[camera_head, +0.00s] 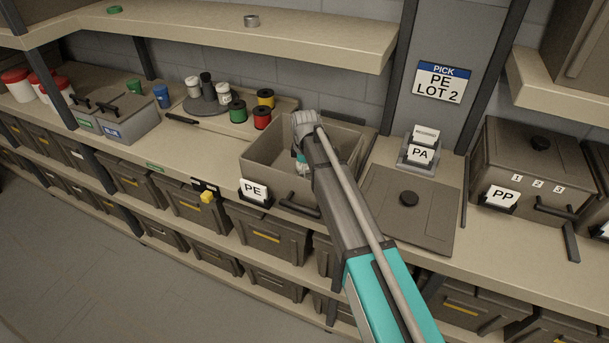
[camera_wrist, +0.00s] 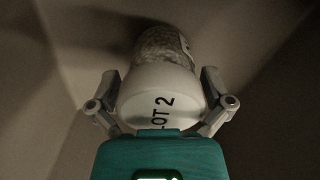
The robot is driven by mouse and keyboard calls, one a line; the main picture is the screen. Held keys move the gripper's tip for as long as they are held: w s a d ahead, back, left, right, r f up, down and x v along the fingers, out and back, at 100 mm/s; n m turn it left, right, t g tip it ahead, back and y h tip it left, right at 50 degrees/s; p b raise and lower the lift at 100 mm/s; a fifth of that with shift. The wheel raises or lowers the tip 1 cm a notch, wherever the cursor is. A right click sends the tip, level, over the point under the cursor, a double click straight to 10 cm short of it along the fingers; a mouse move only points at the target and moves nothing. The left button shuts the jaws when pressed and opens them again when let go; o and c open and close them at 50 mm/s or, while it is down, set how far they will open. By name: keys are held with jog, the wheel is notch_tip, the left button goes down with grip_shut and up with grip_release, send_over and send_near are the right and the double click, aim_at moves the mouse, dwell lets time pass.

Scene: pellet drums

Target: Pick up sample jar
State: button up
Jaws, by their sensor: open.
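The sample jar (camera_wrist: 164,50) shows in the wrist view, with a white lid marked "LOT 2" toward me and a clear body of pale pellets beyond it. My gripper (camera_wrist: 160,82) is open, with one finger on each side of the lid. Whether the fingers touch it I cannot tell. In the head view my arm reaches down into the open drum labelled PE (camera_head: 259,160), and my gripper (camera_head: 301,166) is inside it. I cannot make out the jar clearly there, since my arm covers much of the drum.
The drum's walls surround my gripper. A loose lid (camera_head: 385,215) lies right of it, near a PA card holder (camera_head: 420,152). A closed PP drum (camera_head: 530,160) stands further right. Spools (camera_head: 262,117) and a turntable (camera_head: 207,104) are to the left. A shelf (camera_head: 250,30) overhangs behind.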

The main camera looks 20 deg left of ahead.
dwell(0.5)
jog(key=c, duration=1)
jog(key=shift+r, duration=0.2)
jog(key=shift+r+p, duration=0.15)
jog(key=shift+p, duration=0.25)
jog(key=shift+c, duration=0.3)
notch_tip(320, 180, up, 9)
jog(key=p, duration=0.9)
jog(key=shift+r, duration=0.15)
